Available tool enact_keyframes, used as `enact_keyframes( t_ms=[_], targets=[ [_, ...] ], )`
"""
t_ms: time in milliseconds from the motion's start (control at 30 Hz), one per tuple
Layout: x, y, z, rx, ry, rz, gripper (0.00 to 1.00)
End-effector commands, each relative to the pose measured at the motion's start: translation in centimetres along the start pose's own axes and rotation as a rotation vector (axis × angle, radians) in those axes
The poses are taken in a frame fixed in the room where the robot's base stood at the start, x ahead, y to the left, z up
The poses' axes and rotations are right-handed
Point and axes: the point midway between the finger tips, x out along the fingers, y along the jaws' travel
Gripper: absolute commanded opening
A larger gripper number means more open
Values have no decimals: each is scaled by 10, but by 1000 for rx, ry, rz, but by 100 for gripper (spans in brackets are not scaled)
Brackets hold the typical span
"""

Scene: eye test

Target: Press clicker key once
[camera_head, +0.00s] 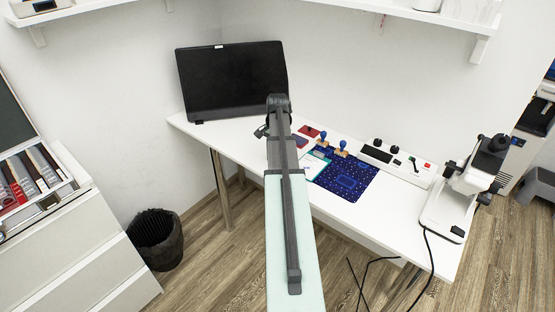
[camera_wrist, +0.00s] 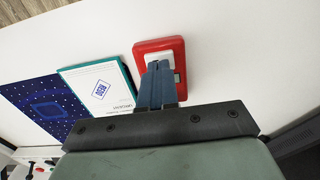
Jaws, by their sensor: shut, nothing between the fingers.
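In the wrist view a red case (camera_wrist: 140,52) with a white key (camera_wrist: 151,57) in its middle lies on the white table; I take it as the clicker. My gripper (camera_wrist: 158,66) is shut and empty, its two blue fingers together. The fingertips overlap the white key and hide part of it. I cannot tell whether they touch it. In the head view my arm covers the gripper and I cannot make out the clicker for certain.
A document (camera_wrist: 100,88) and a dark blue mat (camera_wrist: 40,108) lie left of the case in the wrist view. In the head view two stamps (camera_head: 341,149), a control panel (camera_head: 400,163), a microscope (camera_head: 470,183) and a dark monitor (camera_head: 230,80) stand on the table (camera_head: 395,212).

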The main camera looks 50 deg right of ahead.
Motion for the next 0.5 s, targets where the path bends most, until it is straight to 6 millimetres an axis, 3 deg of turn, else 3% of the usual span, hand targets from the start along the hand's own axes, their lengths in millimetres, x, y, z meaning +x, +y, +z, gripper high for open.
enact_keyframes(
  t_ms=[500],
  targets=[
    [6,0,0,0,0,0,0]
  ],
)
